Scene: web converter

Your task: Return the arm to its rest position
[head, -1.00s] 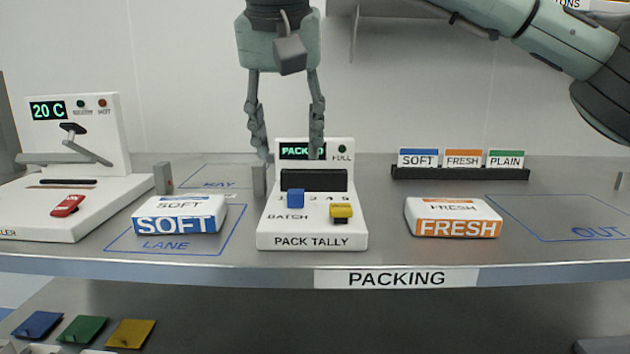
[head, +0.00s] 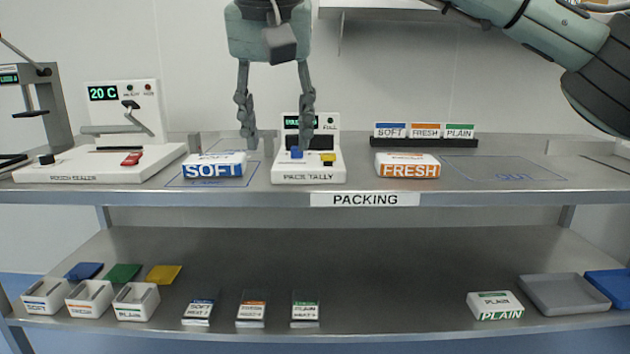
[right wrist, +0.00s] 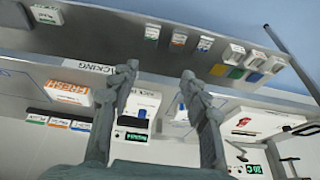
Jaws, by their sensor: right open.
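My right gripper (head: 278,138) hangs in the upper middle of the head view with its fingers pointing down, apart and empty. It shows in front of the pack tally device (head: 309,165) and holds nothing. In the right wrist view its two fingers (right wrist: 159,80) are spread, with the pack tally (right wrist: 140,108) partly behind the left one. My right arm (head: 540,28) comes in from the upper right. My left gripper is in neither view.
The upper shelf (head: 480,187) carries a blue SOFT pack (head: 214,166), an orange FRESH pack (head: 408,166), a sealer (head: 120,150) and a label rack (head: 424,142). The lower shelf (head: 390,280) has bins, cards, a PLAIN pack (head: 495,305) and trays (head: 565,294). The OUT area (head: 500,168) is bare.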

